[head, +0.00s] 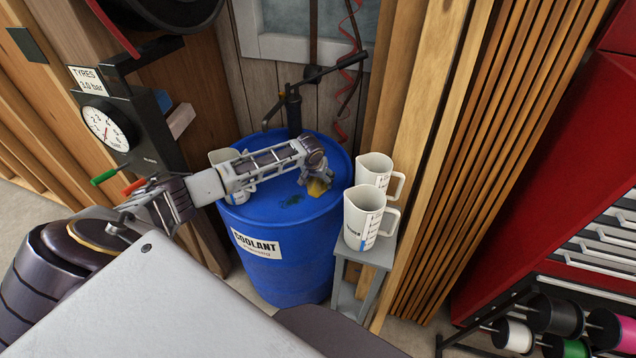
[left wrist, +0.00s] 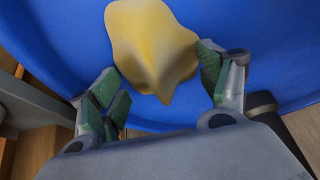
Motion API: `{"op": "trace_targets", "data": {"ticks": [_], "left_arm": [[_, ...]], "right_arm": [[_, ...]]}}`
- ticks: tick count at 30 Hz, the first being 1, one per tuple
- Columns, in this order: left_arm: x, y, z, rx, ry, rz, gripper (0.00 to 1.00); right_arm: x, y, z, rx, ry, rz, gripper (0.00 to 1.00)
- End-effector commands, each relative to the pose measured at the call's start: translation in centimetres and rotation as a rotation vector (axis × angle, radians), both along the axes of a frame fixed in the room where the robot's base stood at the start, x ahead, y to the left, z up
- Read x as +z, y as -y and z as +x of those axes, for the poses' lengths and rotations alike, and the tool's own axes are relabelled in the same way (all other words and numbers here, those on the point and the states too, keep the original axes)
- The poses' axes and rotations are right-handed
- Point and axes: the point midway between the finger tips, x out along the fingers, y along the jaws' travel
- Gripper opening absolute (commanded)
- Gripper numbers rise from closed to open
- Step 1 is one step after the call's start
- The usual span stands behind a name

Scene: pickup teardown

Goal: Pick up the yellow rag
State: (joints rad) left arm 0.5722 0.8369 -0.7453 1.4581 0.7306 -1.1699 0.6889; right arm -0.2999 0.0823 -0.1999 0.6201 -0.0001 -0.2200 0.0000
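The yellow rag (head: 318,187) lies crumpled on top of the blue coolant drum (head: 290,262), near its right front rim. In the left wrist view the rag (left wrist: 152,45) rises to a folded ridge pointing toward my gripper. My left gripper (head: 316,172) reaches over the drum lid from the left and partly hides the rag in the head view. In the left wrist view its two fingers (left wrist: 160,88) are spread apart, with the near end of the rag between them and a gap on both sides. My right gripper is not in view.
A hand pump (head: 293,105) stands up from the back of the drum. One white measuring jug (head: 222,160) is behind my left arm. Two more jugs (head: 364,222) (head: 374,171) stand on a grey stand (head: 368,258) to the right. A tyre gauge (head: 104,128) is at left.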

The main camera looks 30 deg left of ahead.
Motion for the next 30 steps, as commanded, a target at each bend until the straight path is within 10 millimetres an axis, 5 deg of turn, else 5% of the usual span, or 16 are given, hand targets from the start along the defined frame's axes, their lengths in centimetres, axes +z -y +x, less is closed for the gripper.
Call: {"op": "trace_targets", "data": {"ticks": [3,17,30], "left_arm": [[0.0,0.0,0.0,0.000,0.000,0.000,0.52],[1.0,0.0,0.1,0.000,0.002,0.000,0.52],[6.8,0.0,0.1,0.001,0.003,-0.001,0.52]], "right_arm": [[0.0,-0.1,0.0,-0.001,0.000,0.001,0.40],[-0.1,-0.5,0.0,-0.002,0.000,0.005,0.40],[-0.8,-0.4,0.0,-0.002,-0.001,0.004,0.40]]}}
